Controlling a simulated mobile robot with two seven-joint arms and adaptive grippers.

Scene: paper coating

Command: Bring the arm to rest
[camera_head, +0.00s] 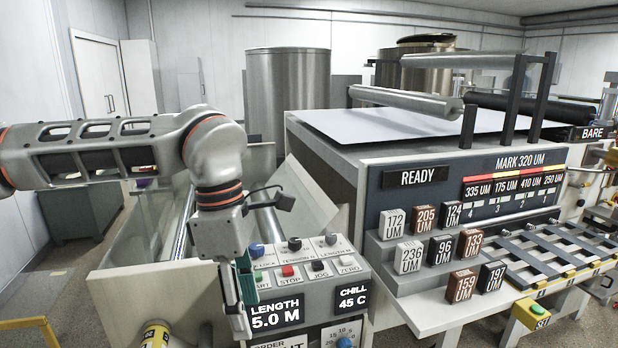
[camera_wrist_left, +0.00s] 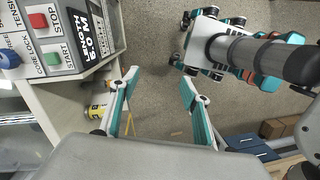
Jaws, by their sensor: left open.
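My left arm (camera_head: 95,150) reaches in from the left and bends down at the elbow and wrist. My left gripper (camera_head: 240,308) points downward beside the left edge of the control panel (camera_head: 315,262). In the left wrist view the same gripper (camera_wrist_left: 159,80) has its two teal fingers spread, with nothing between them but floor. The panel's START button (camera_wrist_left: 54,50) and STOP button (camera_wrist_left: 38,20) show to the left of the fingers there, apart from them.
A coating machine (camera_head: 400,180) reads READY and MARK 320 UM. Several labelled blocks (camera_head: 410,257) stand on steps at its front. An open trough (camera_head: 130,275) lies left of the panel. A yellow cylinder (camera_head: 156,335) is low at the front. Floor (camera_wrist_left: 150,35) shows below the gripper.

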